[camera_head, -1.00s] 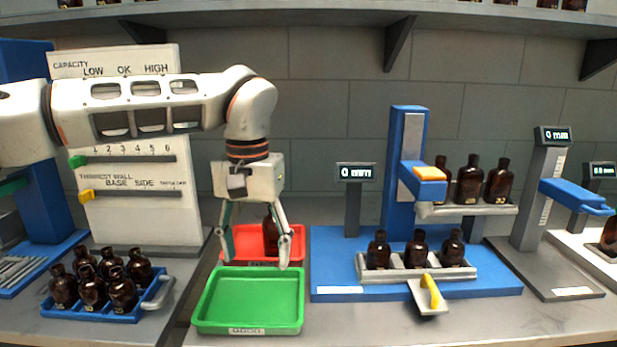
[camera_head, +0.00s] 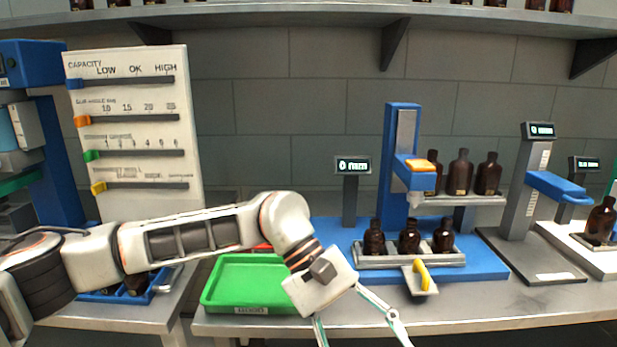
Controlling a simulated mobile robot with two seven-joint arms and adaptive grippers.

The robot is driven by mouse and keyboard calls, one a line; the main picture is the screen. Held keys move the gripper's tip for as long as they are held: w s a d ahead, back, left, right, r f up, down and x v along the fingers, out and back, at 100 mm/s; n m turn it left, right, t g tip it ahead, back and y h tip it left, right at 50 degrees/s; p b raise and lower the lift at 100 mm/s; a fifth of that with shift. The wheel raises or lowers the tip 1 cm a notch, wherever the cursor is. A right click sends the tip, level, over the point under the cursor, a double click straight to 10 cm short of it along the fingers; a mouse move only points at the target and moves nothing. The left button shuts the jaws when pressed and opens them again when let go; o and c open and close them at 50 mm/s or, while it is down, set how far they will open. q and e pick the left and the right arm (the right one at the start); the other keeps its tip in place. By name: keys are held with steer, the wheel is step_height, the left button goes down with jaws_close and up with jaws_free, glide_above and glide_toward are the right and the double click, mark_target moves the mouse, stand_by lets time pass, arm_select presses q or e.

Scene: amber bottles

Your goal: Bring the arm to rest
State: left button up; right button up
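My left arm comes in from the left, low across the view. Its gripper (camera_head: 360,328) hangs in front of the table's front edge, tilted down to the right. Its two fingers are spread apart with nothing seen between them; the tips run near or past the bottom of the picture. My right gripper is not in view.
The green tray (camera_head: 222,290) is partly behind my arm and looks empty. Only a sliver of the red tray (camera_head: 263,247) shows. A blue stand (camera_head: 480,265) carries amber bottles (camera_head: 409,238). My arm mostly hides the blue crate (camera_head: 160,283) at left.

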arm_select(q)
steer(key=s+d+r+n+g+h, duration=0.3)
steer(key=s+d+r+n+h, duration=0.25)
steer(key=d+n+h, duration=0.35)
steer(key=w+a+n+t+h, duration=0.4)
steer(key=n+t, duration=0.3)
steer(key=n, duration=0.4)
steer(key=w+a+n+t+h, duration=0.25)
steer(key=w+n+t, duration=0.35)
steer(key=n, duration=0.4)
steer(key=w+a+f+n+t+y+p, duration=0.1)
steer(key=w+a+f+n+t+y, duration=0.1)
steer(key=a+f+n+t+y, duration=0.65)
steer(key=w+a+f+n+t+y, duration=0.25)
steer(key=a+f+n+t, duration=0.2)
steer(key=f+n, duration=0.75)
steer(key=s+a+f+n+g+y, duration=0.3)
steer(key=s+a+f+n, duration=0.5)
steer(key=f, duration=0.3)
steer(key=s+a+f+n+g+y, duration=0.3)
steer(key=s+a+f+n+y, duration=0.3)
steer(key=s+a+f+n, duration=0.2)
steer(key=s+a+f, duration=0.2)
steer(key=a+f, duration=0.1)
steer(key=shift+s+a+f+g, duration=0.15)
steer(key=shift+f+g, duration=0.05)
steer(key=shift+g, duration=0.2)
